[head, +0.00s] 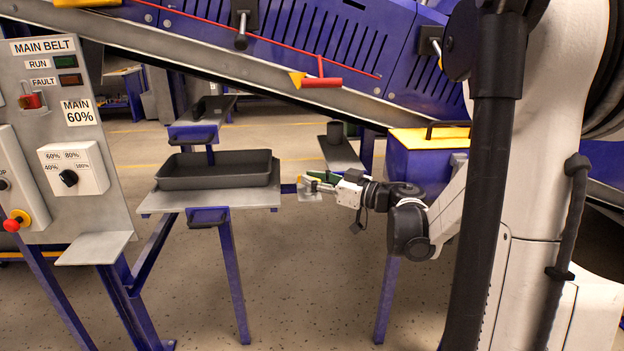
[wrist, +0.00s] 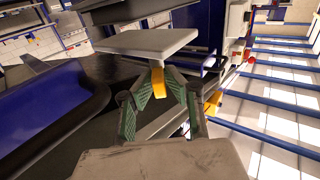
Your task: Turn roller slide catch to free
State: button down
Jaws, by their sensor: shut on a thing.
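A small yellow-orange handle, which looks like the roller slide catch (wrist: 158,82), stands between the fingertips of my gripper (wrist: 159,88) in the wrist view. The green-padded fingers are closed in on it from both sides. In the head view my gripper (head: 313,181) reaches left to a small grey plate (head: 311,195) beside the shelf, and only a bit of yellow shows at its tips. The fingers hide most of the catch there. I cannot read its free or locked marking.
A dark tray (head: 215,170) sits on a grey shelf (head: 262,197) just left of my gripper. The sloping blue conveyor (head: 300,35) with a red pull handle (head: 321,83) passes overhead. A yellow-topped blue box (head: 430,137) stands close on the right. The control panel (head: 50,120) is far left.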

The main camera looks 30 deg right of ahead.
jog(key=c, duration=1.8)
grip_release()
jog(key=v, duration=1.2)
